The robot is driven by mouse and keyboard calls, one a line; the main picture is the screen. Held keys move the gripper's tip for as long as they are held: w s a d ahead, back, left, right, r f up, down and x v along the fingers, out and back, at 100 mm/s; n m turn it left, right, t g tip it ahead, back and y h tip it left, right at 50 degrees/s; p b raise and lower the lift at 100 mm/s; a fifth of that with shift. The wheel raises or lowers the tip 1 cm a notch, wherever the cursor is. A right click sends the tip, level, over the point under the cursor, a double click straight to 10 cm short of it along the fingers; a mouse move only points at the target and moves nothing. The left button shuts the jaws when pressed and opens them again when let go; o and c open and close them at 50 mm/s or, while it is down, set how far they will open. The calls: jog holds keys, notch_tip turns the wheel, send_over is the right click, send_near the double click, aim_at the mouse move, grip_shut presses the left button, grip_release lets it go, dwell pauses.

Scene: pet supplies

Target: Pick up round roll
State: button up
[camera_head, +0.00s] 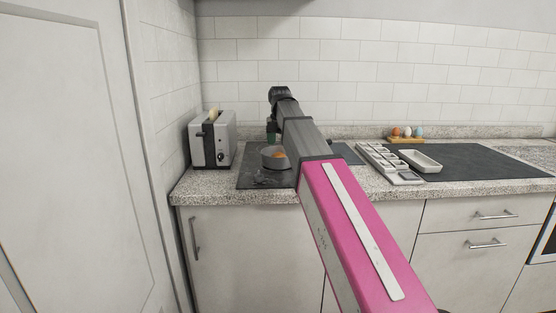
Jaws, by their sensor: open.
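A small orange-brown rounded thing (279,154), which looks like the round roll, lies in a grey bowl (268,163) on the dark board at the left of the counter. My arm reaches forward over the counter, and its wrist is above and behind the bowl. My gripper (271,138) points down close to the bowl's far side. It is open, small and dark in the picture, and partly hidden by my arm. I cannot tell whether its fingers touch the bowl or the roll.
A toaster (212,140) with bread in it stands left of the bowl. To the right are a sectioned tray (404,176), a white dish (419,161) and a wooden egg holder (407,140) with eggs. My arm hides the counter's middle. The dark surface (480,162) farther right is clear.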

jog(key=shift+a+f, duration=0.2)
jog(key=shift+f, duration=2.95)
jog(key=c, duration=0.7)
jog(key=shift+r, duration=0.1)
jog(key=shift+c, duration=0.2)
